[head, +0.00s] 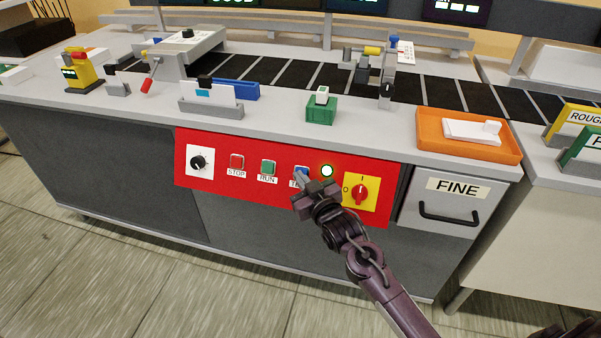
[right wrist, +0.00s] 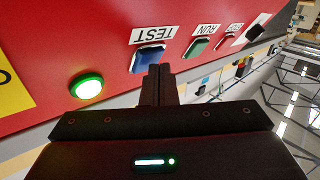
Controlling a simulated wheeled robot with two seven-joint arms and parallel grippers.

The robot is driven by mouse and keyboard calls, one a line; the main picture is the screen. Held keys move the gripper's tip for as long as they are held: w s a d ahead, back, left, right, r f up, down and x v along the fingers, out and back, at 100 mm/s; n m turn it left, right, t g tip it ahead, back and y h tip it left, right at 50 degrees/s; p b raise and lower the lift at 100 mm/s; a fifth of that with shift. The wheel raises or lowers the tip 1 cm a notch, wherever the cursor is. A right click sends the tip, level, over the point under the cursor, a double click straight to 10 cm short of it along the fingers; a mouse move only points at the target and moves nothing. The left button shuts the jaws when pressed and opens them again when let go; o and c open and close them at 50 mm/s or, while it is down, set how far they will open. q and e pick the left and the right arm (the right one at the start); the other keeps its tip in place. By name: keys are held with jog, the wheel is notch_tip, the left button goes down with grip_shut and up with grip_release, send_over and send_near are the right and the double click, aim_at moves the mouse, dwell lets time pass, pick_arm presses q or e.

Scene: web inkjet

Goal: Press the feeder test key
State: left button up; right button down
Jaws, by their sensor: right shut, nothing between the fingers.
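The blue TEST key (head: 301,169) sits on the red control panel (head: 221,181), right of the green RUN key (head: 268,166). In the right wrist view the TEST key (right wrist: 150,58) lies just beyond my fingertips, under its white label. My right gripper (head: 299,181) is shut and empty, its tips at the lower edge of the key and hiding part of its label. In the right wrist view its fingers (right wrist: 158,72) overlap the key's lower edge; I cannot tell whether they touch it. My left gripper is not in view.
A lit green-rimmed lamp (head: 327,171) and a red rotary switch on a yellow plate (head: 360,192) sit right of the key. The red STOP key (head: 237,161) and a black knob (head: 198,162) are to the left. An orange tray (head: 428,129) stands above the FINE drawer (head: 446,207).

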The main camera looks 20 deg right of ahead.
jog(key=shift+s+a+r+p, duration=0.3)
jog(key=shift+s+r+p, duration=0.05)
jog(key=shift+s+p, duration=0.1)
jog(key=s+a+r+p, duration=0.1)
jog(key=p, duration=0.1)
jog(key=s+a+r+p, duration=0.1)
jog(key=s+p, duration=0.1)
jog(key=shift+s+a+r, duration=0.2)
jog(key=shift+s+a, duration=0.05)
jog(key=shift+s, duration=0.05)
dwell(0.8)
